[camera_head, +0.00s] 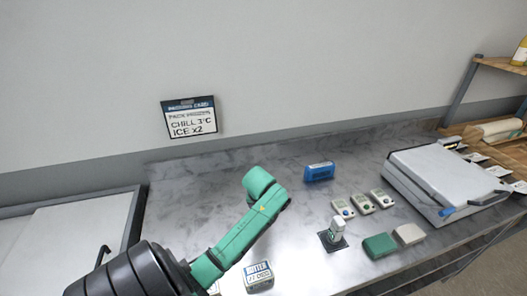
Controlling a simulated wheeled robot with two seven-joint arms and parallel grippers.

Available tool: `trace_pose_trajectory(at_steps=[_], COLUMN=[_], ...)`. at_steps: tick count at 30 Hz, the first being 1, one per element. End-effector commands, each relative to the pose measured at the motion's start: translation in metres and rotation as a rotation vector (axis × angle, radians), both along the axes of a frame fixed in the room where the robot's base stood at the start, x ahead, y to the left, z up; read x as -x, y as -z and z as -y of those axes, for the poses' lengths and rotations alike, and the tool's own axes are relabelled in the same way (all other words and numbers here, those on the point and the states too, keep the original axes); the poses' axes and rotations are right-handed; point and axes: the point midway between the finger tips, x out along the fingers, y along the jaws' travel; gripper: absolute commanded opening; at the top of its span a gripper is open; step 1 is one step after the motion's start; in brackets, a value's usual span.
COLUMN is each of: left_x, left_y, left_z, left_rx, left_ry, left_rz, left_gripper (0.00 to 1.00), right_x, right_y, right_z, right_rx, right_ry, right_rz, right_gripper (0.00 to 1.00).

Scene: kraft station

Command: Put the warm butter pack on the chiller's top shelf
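A small butter pack (258,279) with a white label reading "BUTTER" stands on the marble counter at the bottom centre, just right of my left arm. The second line of its label is too small to read surely. A white-panelled unit with a dark frame and black handle (78,240) is at the left; it may be the chiller, but I cannot tell. No shelf shows in it. My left arm crosses the lower middle, but its gripper is out of view. My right arm and gripper are out of view.
The counter (215,170) also holds a blue pack (319,172), several small white devices (362,204), a bottle-like item on a dark pad (336,231), green and beige packs (379,246), and a pale lidded case (447,178). A sign (189,117) hangs behind. Wooden shelves stand right.

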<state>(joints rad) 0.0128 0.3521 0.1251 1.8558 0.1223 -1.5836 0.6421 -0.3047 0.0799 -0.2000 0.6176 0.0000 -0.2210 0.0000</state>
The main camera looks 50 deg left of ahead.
Motion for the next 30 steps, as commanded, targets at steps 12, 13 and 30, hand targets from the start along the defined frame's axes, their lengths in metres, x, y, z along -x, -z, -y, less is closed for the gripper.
trace_pose_trajectory(at_steps=[12, 13, 30], left_x=[0.000, -0.001, 0.000], left_y=[0.059, 0.059, 0.059], left_z=[0.000, 0.000, 0.000], left_rx=[-0.001, -0.002, 0.000], left_ry=[0.001, 0.001, 0.001], left_rz=[0.002, 0.003, 0.001], left_gripper=[0.01, 0.01, 1.00], right_x=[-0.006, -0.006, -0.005], right_y=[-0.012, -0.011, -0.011], right_z=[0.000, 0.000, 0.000], right_rx=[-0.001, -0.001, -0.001], right_ry=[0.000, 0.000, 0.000], right_rz=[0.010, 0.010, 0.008], right_gripper=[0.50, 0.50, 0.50])
